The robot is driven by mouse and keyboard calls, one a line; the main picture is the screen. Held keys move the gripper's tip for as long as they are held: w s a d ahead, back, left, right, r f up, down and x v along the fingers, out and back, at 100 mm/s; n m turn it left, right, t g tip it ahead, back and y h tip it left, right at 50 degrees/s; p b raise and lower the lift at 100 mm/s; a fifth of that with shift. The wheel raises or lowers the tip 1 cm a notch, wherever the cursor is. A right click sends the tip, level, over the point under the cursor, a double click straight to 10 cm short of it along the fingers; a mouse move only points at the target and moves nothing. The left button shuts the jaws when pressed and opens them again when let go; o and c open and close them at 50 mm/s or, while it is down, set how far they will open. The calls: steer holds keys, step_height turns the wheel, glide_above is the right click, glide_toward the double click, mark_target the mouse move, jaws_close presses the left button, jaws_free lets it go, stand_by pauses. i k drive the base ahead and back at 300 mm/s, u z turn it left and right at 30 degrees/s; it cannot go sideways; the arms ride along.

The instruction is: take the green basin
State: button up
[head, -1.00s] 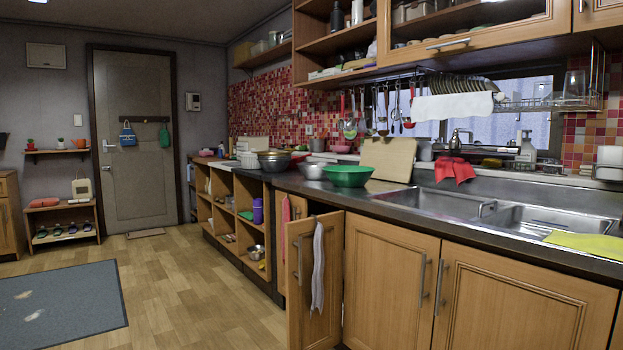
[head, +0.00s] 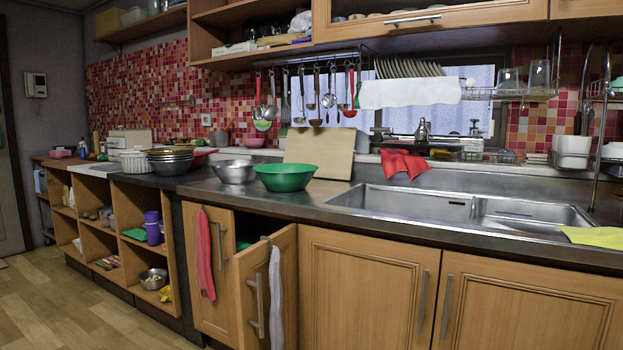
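My gripper is not in view.
Below the basin, a cabinet door (head: 268,290) stands open with a light cloth (head: 276,300) over it, jutting into the room. The sink (head: 440,207) lies to the right. Stacked bowls (head: 170,160) stand farther left. Utensils hang from a rail (head: 310,62) behind.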

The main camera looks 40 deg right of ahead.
mark_target(278, 177)
steer(key=z, duration=0.85)
steer(key=i, duration=0.85)
steer(key=z, duration=0.9)
